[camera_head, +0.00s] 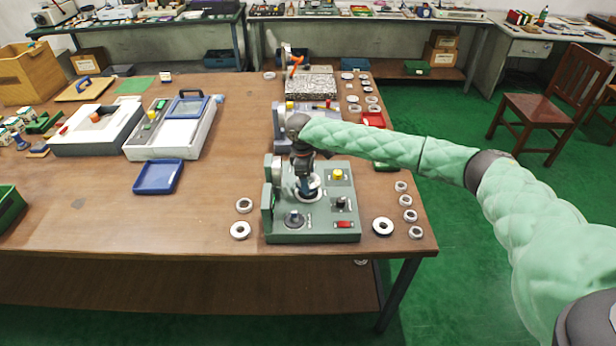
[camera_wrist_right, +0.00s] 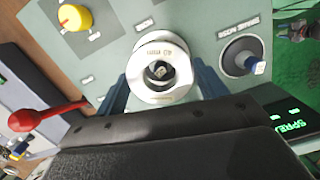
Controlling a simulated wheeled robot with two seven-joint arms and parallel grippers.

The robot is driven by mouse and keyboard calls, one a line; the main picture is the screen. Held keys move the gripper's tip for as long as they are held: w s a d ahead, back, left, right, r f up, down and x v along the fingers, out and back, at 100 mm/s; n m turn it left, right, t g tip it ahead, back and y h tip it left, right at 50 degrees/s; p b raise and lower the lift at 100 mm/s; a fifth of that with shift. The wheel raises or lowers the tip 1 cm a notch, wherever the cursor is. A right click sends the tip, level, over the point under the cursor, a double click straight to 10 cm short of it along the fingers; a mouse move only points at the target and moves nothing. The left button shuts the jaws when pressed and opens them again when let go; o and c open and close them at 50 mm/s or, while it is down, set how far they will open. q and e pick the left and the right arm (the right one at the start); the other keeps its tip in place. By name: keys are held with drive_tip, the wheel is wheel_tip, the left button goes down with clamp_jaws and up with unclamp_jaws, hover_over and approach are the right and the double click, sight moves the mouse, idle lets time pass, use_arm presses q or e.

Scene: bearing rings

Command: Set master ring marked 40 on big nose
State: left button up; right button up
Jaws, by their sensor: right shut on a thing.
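The master ring marked 40 (camera_wrist_right: 143,88) is a pale metal ring with a dark bore; it also shows under my right gripper in the head view (camera_head: 313,192). My right gripper (camera_wrist_right: 160,88) is shut on it, a blue finger on each side. It is over the grey-green gauge (camera_head: 283,237). A dark nose top with a small tag (camera_wrist_right: 160,71) shows inside the bore. I cannot tell whether the ring is seated or held above. The small nose (camera_wrist_right: 243,55) stands bare beside it, also in the head view (camera_head: 294,218). My left gripper is not in view.
Loose rings lie left of the gauge (camera_head: 240,230) and right of it (camera_head: 382,226), with several at the table's right edge (camera_head: 410,215). A yellow knob (camera_head: 338,174) and a red-balled lever (camera_wrist_right: 20,121) are close.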

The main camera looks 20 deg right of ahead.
drive_tip(key=shift+f, duration=0.65)
drive_tip(key=shift+f, duration=0.55)
drive_tip(key=shift+f, duration=0.35)
drive_tip(key=o, duration=1.5)
drive_tip(key=shift+o, duration=0.2)
drive_tip(key=shift+f, duration=0.1)
